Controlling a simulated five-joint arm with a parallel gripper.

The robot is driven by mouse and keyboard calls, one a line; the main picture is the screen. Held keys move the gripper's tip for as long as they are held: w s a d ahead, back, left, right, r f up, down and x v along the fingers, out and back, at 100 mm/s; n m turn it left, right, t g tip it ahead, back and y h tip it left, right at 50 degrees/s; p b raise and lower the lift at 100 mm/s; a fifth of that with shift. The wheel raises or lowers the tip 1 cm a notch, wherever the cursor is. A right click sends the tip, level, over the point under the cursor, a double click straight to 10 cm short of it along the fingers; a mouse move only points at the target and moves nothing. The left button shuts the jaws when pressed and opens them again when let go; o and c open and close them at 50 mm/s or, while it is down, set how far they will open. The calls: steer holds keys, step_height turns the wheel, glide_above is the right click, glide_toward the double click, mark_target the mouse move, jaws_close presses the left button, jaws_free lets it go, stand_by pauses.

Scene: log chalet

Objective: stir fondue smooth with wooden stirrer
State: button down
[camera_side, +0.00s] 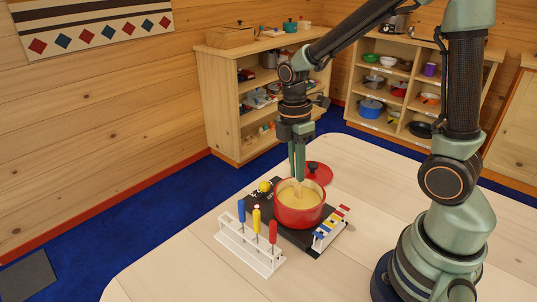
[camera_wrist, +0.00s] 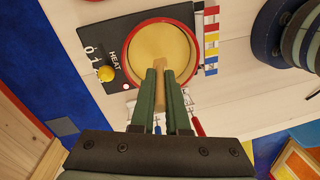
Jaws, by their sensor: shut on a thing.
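A red pot (camera_side: 299,218) of yellow fondue (camera_side: 290,198) stands on a black hot plate (camera_side: 262,199). In the wrist view the pot (camera_wrist: 134,42) lies above my fingers, and the fondue (camera_wrist: 160,40) looks an even yellow. My gripper (camera_side: 298,178) points down over the pot and is shut on the wooden stirrer (camera_side: 298,188). In the wrist view my gripper (camera_wrist: 160,80) has the stirrer (camera_wrist: 160,70) between its fingertips. The stirrer's lower end reaches into the fondue and is hidden there.
A white rack (camera_side: 246,250) with blue, yellow and red handled forks stands in front of the pot. A red lid (camera_side: 321,173) lies behind it. The table's left front is clear.

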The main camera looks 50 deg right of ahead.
steer(key=shift+r, duration=1.75)
